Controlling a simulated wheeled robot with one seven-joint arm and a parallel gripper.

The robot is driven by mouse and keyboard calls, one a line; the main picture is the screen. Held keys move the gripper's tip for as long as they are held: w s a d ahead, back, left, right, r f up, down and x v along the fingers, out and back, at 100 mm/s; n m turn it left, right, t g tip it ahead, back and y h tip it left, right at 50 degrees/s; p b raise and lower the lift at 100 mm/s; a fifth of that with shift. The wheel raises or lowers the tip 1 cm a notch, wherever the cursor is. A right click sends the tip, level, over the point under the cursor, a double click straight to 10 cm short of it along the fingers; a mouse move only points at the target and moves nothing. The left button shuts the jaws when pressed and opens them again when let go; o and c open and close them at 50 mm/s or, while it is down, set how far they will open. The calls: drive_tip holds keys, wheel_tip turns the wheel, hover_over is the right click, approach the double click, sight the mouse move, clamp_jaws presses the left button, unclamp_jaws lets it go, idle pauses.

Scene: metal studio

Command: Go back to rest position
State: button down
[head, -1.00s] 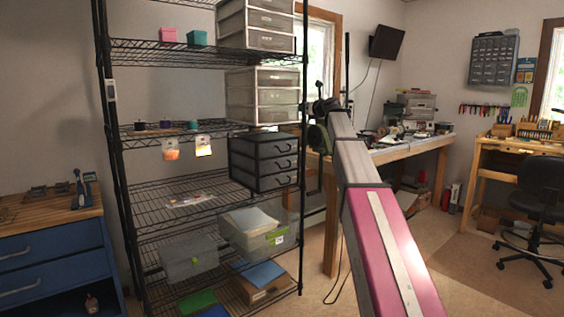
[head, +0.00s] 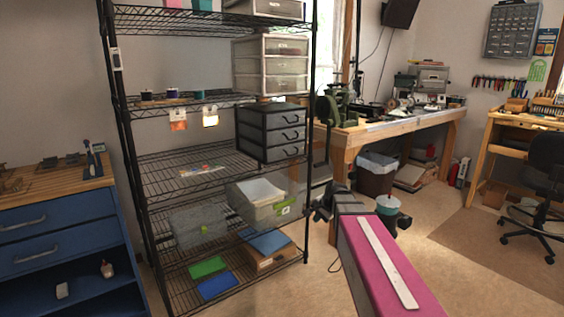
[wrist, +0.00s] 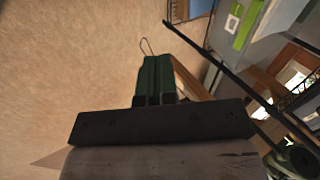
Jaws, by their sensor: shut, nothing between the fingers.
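My arm rises from the lower right of the head view, with a pink link and a dark end low in front of the workbench. In the wrist view my gripper (wrist: 156,65) shows its green fingers side by side and touching, with nothing between them. They are over open floor (wrist: 70,70). In the head view the fingers are too small and dark to make out clearly.
A black wire shelf (head: 165,163) holds drawer units (head: 272,136) and bins (head: 262,203) left of my arm. A wooden workbench (head: 345,141) stands behind. A blue cabinet (head: 60,228) is at left, a black chair (head: 545,170) at right. Floor at lower right is clear.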

drive_tip(key=s+d+f+n+g+h, duration=0.1)
drive_tip(key=s+f+n, duration=0.3)
drive_tip(key=s, duration=0.5)
drive_tip(key=s+d+f+n+g+h, duration=0.2)
drive_tip(key=s+f+n, duration=0.3)
drive_tip(key=s+f, duration=0.4)
drive_tip(key=shift+s+d+g+h, duration=0.3)
drive_tip(key=shift+s+d+g, duration=0.3)
drive_tip(key=shift+s+g, duration=0.2)
